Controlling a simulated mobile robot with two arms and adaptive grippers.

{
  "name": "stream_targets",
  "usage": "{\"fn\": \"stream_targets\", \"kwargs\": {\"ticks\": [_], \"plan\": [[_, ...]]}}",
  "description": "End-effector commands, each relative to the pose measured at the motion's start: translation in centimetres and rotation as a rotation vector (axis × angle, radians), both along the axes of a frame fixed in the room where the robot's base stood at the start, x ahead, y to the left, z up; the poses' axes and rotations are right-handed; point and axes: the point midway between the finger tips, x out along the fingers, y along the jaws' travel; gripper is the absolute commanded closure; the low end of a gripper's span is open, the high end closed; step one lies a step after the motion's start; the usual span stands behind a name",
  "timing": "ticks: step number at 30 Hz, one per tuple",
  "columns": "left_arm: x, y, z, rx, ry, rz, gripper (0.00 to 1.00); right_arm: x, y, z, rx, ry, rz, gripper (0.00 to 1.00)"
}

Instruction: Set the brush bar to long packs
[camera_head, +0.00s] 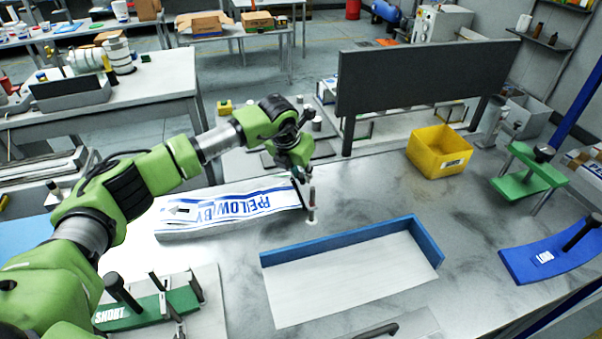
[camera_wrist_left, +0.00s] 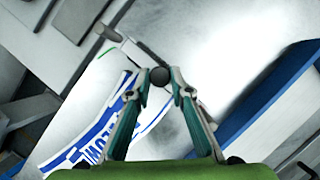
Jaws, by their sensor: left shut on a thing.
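My left gripper (camera_head: 305,180) is above the far end of a white label strip with blue lettering (camera_head: 235,207). In the left wrist view, the left gripper (camera_wrist_left: 160,76) is closed around a dark round knob (camera_wrist_left: 160,77). A thin grey bar (camera_wrist_left: 130,45) runs from beside the knob to the upper left; I take it for the brush bar, partly hidden by the fingers. A green block marked SHORT (camera_head: 150,308) lies at the lower left. My right gripper is not in view.
An open tray with a blue wall (camera_head: 340,240) lies in front of the gripper. A yellow bin (camera_head: 440,152) and an upright dark panel (camera_head: 425,75) stand behind. A green stand (camera_head: 530,175) is at the right. The tabletop between bin and tray is clear.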

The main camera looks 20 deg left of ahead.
Motion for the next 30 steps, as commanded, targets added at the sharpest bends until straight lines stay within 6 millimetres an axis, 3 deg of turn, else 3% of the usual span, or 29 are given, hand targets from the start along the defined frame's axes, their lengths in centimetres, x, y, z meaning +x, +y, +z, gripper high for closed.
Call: {"fn": "stream_targets", "kwargs": {"ticks": [1,2,3,4,17,30], "plan": [[-0.3,0.0,-0.4,0.002,0.010,-0.001,1.00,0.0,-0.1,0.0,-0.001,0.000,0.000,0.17],[-0.3,0.0,-0.4,0.002,0.011,-0.001,0.75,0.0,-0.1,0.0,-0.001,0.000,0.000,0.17],[-0.3,0.0,-0.4,0.002,0.011,-0.001,0.64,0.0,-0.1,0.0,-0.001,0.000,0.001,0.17],[-0.3,0.0,-0.4,0.002,0.011,-0.001,0.63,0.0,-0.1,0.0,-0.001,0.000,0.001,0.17],[-0.4,0.1,0.6,0.000,0.004,-0.001,0.63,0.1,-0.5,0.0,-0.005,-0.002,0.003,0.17],[-3.6,0.7,8.5,0.002,0.005,-0.002,0.63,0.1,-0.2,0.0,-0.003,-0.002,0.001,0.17]]}}
